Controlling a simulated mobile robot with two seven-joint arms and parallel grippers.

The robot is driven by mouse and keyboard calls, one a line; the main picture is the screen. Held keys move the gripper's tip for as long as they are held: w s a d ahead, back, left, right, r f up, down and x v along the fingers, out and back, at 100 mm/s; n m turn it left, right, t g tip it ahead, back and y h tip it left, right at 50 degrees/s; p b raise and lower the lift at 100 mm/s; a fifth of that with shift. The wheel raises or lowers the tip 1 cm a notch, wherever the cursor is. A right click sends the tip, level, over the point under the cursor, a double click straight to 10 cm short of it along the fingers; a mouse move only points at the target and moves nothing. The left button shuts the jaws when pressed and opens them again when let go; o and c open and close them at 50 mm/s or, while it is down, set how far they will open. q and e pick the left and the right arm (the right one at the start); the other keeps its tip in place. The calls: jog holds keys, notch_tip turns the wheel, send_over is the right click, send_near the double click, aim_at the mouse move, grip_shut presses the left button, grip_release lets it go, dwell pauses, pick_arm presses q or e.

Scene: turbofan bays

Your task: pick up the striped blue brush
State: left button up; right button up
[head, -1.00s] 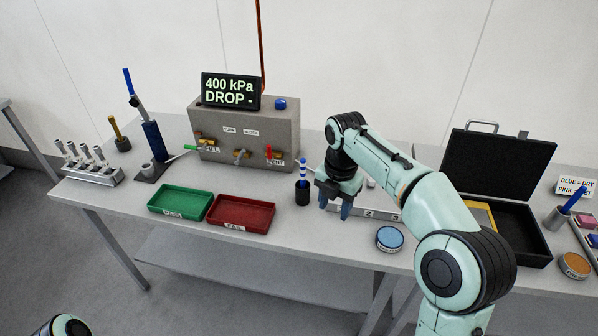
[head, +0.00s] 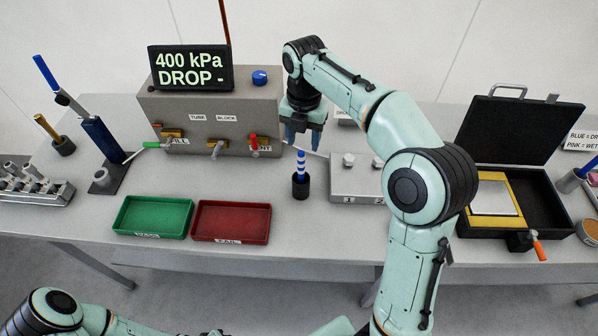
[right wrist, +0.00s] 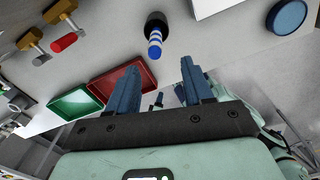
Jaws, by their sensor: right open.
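The striped blue brush (head: 300,163) stands upright in a small black cup (head: 300,188) on the bench, its blue-and-white handle sticking up. My right gripper (head: 303,138) is open and empty, pointing down, just above the brush in the head view and apart from it. In the right wrist view the brush (right wrist: 154,40) and its cup (right wrist: 156,20) lie beyond the open fingertips (right wrist: 160,68), roughly in line with the gap between them. The brush's lower end is hidden in the cup. My left arm shows at the lower left; its gripper is out of view.
The grey tube block (head: 215,105) with valves and a display (head: 190,68) stands behind the brush. Green (head: 152,216) and red (head: 231,221) trays lie left of the cup. A grey block with knobs (head: 350,182) stands close on its right. An open black case (head: 518,130) is farther right.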

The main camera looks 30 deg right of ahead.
aim_at(301, 160)
notch_tip(301, 160, down, 4)
jog(key=shift+f+b, duration=0.1)
jog(key=shift+b, duration=0.2)
jog(key=f, duration=0.5)
jog(key=shift+w+a+b, duration=0.1)
jog(key=shift+w+b, duration=0.2)
jog(key=shift+w, duration=0.05)
pick_arm(q)
jog(key=shift+s+f, duration=0.95)
jog(key=shift+f, duration=0.05)
pick_arm(e)
jog(key=shift+r, duration=0.1)
grip_shut()
